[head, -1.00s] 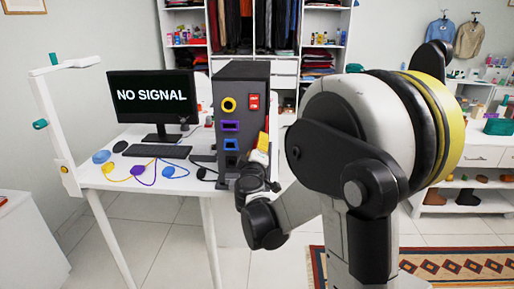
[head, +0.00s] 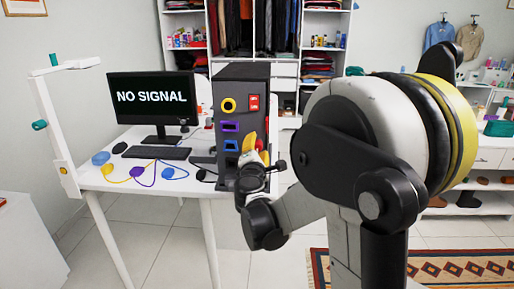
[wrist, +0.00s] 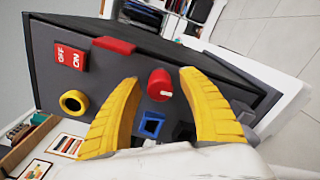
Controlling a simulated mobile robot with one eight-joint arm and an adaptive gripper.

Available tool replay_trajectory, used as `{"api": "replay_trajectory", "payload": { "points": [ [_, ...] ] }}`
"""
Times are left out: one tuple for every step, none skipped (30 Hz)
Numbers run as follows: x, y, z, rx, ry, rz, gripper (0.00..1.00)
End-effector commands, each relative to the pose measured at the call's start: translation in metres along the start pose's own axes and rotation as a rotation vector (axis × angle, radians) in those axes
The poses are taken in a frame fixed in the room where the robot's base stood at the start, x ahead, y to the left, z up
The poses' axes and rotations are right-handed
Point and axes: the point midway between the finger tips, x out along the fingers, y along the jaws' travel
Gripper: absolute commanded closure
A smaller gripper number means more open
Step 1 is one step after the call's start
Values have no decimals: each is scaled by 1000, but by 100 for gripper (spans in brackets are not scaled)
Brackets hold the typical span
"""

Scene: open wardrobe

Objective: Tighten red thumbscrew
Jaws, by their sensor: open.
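The red thumbscrew (wrist: 160,84) is a round red knob with a small white mark, on the dark front panel of the computer tower (head: 240,82). In the wrist view it lies between the two curved yellow fingers of my gripper (wrist: 159,77), with a visible gap on each side. The fingers are spread and hold nothing. In the head view my gripper (head: 257,145) is at the lower right of the tower's front. The wrist hides part of the panel there.
A blue port (wrist: 151,124), a yellow ring (wrist: 73,102) and a red OFF/ON switch (wrist: 70,57) surround the thumbscrew. The tower stands at the right end of the white desk (head: 118,178), beside a monitor (head: 152,97) and keyboard (head: 157,152). Cables lie on the desk.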

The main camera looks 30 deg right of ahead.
Motion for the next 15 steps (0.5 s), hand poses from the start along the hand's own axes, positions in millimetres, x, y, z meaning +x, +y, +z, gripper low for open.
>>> {"api": "replay_trajectory", "payload": {
  "points": [
    [0, 0, 0, 0, 0, 0, 51],
    [0, 0, 0, 0, 0, 0, 51],
    [0, 0, 0, 1, 0, 0, 59],
    [0, 0, 0, 1, 0, 0, 68],
    [0, 0, 0, 1, 0, 0, 77],
    [0, 0, 0, 1, 0, 0, 89],
    [0, 0, 0, 1, 0, 0, 99],
    [0, 0, 0, 1, 0, 0, 100],
    [0, 0, 0, 1, 0, 0, 100],
    [0, 0, 0, 1, 0, 0, 100],
    [0, 0, 0, 1, 0, 0, 100],
    [0, 0, 0, 1, 0, 0, 100],
    [0, 0, 0, 3, 0, 0, 100],
    [0, 0, 0, 10, 0, 0, 100],
    [0, 0, 0, 34, 0, 0, 100]
  ]
}}
